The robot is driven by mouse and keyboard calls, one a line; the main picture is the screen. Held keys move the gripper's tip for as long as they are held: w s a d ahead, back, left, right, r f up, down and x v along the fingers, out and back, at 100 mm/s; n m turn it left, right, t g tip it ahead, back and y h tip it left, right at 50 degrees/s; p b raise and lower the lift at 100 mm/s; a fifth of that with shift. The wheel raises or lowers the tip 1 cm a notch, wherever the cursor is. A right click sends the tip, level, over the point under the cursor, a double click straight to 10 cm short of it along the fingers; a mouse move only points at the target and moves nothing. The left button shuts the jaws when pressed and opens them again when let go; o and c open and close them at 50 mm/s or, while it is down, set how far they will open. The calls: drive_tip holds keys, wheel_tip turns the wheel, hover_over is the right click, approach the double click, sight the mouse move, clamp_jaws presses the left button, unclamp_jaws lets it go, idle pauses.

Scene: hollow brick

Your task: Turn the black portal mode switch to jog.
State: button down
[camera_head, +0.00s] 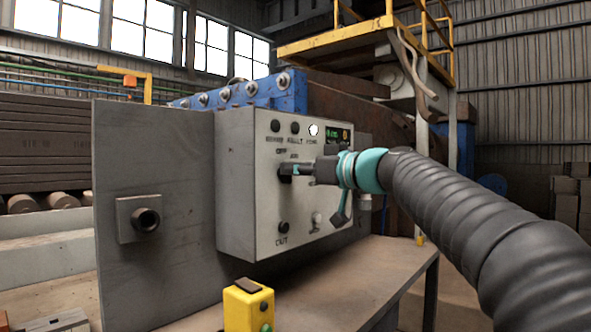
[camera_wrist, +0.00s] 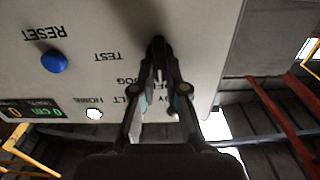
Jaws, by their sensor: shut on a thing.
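The grey control box (camera_head: 236,180) has a pale front panel with the black portal mode switch (camera_head: 285,169), below lettering that reads OFF. My gripper (camera_head: 297,169) is at this switch with its fingers closed on it. In the wrist view the panel (camera_wrist: 105,30) is upside down, and the fingertips (camera_wrist: 160,60) meet at the dark switch knob (camera_wrist: 158,43). The words TEST and part of JOG show left of the fingers. The fingers hide most of the knob, so I cannot tell which position its pointer marks.
A blue RESET button (camera_wrist: 53,61), a lit white lamp (camera_head: 314,130) and a small green display (camera_head: 333,135) are on the panel. A lower black knob (camera_head: 283,228) is marked OUT. A yellow button box (camera_head: 248,306) stands in front on the bench (camera_head: 345,285).

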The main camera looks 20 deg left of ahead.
drive_tip(key=shift+w+d+f+m, duration=0.1)
drive_tip(key=shift+w+m, duration=0.05)
drive_tip(key=shift+m, duration=2.05)
drive_tip(key=shift+w+d+f+m, duration=0.1)
drive_tip(key=shift+w+m, duration=0.05)
drive_tip(key=shift+m, duration=2.05)
drive_tip(key=c, duration=1.2)
unclamp_jaws()
